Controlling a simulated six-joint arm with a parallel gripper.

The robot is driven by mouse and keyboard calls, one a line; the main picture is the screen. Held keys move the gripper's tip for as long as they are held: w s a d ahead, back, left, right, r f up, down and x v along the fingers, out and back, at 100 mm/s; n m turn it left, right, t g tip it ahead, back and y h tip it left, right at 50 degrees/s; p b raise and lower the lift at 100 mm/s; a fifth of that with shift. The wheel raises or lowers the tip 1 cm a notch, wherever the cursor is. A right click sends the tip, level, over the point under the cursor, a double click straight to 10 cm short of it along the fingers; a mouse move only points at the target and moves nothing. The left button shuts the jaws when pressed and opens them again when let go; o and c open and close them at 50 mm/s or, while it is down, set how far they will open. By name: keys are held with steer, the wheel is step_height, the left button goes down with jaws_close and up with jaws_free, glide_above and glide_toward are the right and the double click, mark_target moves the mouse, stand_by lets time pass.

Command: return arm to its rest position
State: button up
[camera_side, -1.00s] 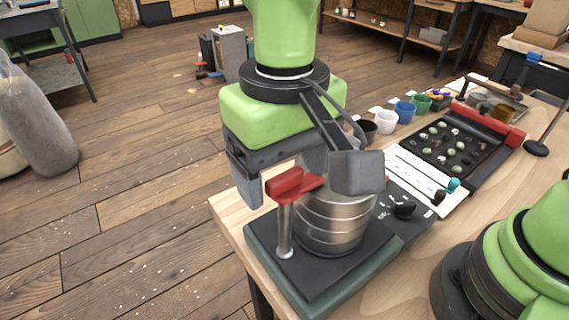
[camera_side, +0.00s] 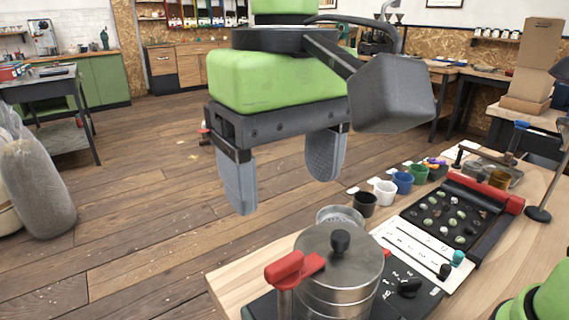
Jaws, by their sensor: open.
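My gripper (camera_side: 280,188) hangs in the air in the upper middle of the side view. Its two grey fingers are wide apart with nothing between them. Below it, and apart from it, stands a metal canister (camera_side: 338,270) with a black-knobbed lid. A red-handled lever (camera_side: 293,268) stands beside the canister on its left. The lower part of the canister is cut off by the frame edge.
A row of small cups (camera_side: 384,190) stands behind the canister. A black tray (camera_side: 447,217) with several green and dark beans lies to the right, by a white slider panel (camera_side: 420,252). A dark lamp-like stand (camera_side: 538,213) is at far right. Space around my gripper is clear.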

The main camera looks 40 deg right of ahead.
steer(key=shift+d+r, duration=0.1)
steer(key=s+d+m+t+y, duration=0.1)
steer(key=s+d+m+t, duration=0.1)
steer(key=d, duration=0.7)
steer(key=s+d+m+t+y, duration=0.1)
steer(key=s+d+t, duration=0.4)
steer(key=d, duration=0.4)
steer(key=shift+s+d+r+m, duration=0.3)
steer(key=shift+s+r+m, duration=0.1)
steer(key=shift+s, duration=0.45)
